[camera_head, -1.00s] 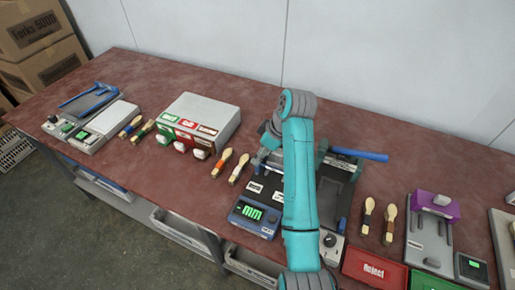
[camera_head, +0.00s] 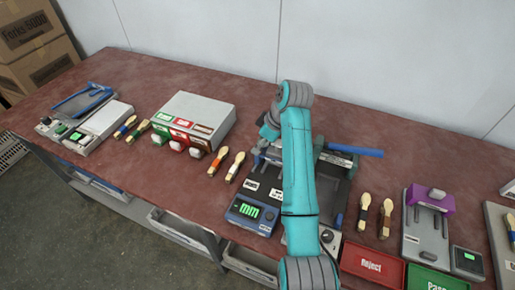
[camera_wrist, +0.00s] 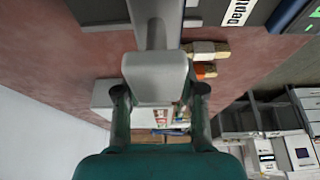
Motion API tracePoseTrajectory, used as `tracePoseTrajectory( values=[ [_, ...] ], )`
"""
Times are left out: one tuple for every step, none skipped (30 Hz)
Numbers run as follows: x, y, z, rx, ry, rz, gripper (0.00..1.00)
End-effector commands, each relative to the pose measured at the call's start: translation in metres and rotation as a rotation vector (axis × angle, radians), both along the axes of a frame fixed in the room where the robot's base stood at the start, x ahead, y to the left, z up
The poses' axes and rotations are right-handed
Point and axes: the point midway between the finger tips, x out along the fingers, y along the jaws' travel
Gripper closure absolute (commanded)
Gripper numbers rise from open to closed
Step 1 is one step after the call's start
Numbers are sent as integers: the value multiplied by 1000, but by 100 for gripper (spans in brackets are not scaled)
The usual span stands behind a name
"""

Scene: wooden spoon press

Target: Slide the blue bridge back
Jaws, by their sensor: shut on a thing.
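My gripper (camera_wrist: 158,95) is shut on a pale grey block-like handle (camera_wrist: 155,75) in the wrist view. In the head view the gripper (camera_head: 268,128) is at the back left of the central press station (camera_head: 333,190). My arm crosses the middle of that station and hides much of it. A dark grey bar with a label (camera_head: 335,158) shows just right of my arm, and a blue rod (camera_head: 356,151) sticks out to the right. I cannot tell which visible part is the blue bridge, or whether the handle belongs to it.
A blue display unit (camera_head: 252,214) stands at the station's front left. Wooden spoons lie on both sides. A labelled box (camera_head: 195,118) stands to the left, a purple bridge (camera_head: 432,200) and red Reject tray (camera_head: 373,268) to the right. The back of the table is clear.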

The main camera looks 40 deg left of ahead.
Motion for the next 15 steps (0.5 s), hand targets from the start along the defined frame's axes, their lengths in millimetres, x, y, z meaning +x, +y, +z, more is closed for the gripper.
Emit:
tracePoseTrajectory(
  values=[
    [9,3,1,0,1,-2,100],
    [14,4,1,0,1,-2,100],
    [20,5,1,0,2,-1,100],
    [25,6,1,1,1,-1,100],
    [29,7,1,1,1,-2,100],
    [35,9,1,0,2,-1,100],
    [39,10,1,1,2,-1,100],
    [43,11,1,1,1,-2,100],
    [48,12,1,1,1,-1,100],
    [51,13,0,1,2,-1,100],
    [54,14,0,1,2,-1,100],
    [58,15,1,1,1,-2,100],
    [60,15,0,1,2,-1,100],
    [62,15,0,0,2,0,100],
    [64,16,0,1,1,0,100]
  ],
)
